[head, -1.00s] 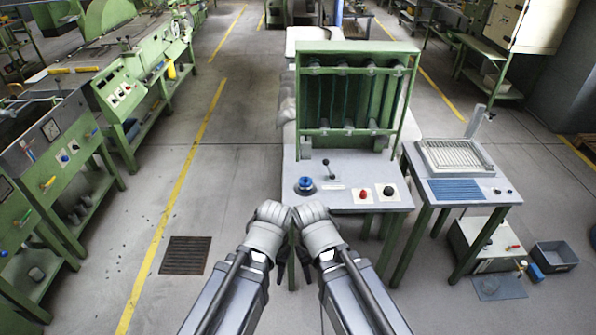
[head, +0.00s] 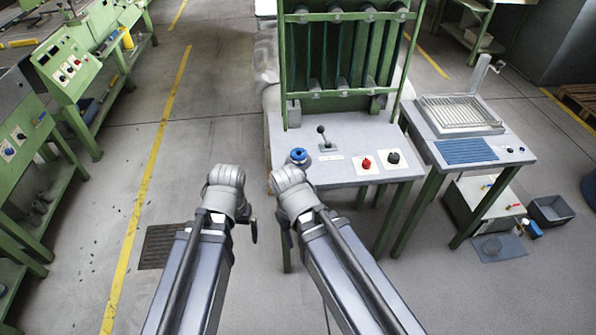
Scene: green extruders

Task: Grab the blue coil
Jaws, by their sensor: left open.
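The blue coil (head: 299,156) sits on the front left part of the light grey tabletop (head: 340,178) of the green machine. My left gripper (head: 253,231) hangs below its grey wrist, left of the table and apart from the coil. It is open, with nothing seen in it; its fingers show only as a small dark shape. My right gripper (head: 287,236) is mostly hidden behind its own wrist, which shows just below the coil in the head view. I cannot tell whether its jaws are open.
A black lever (head: 322,134), a red knob (head: 366,163) and a black knob (head: 393,157) stand on the same tabletop. The green rack (head: 288,60) rises behind them. A second table (head: 465,175) is at right. Open floor lies at left.

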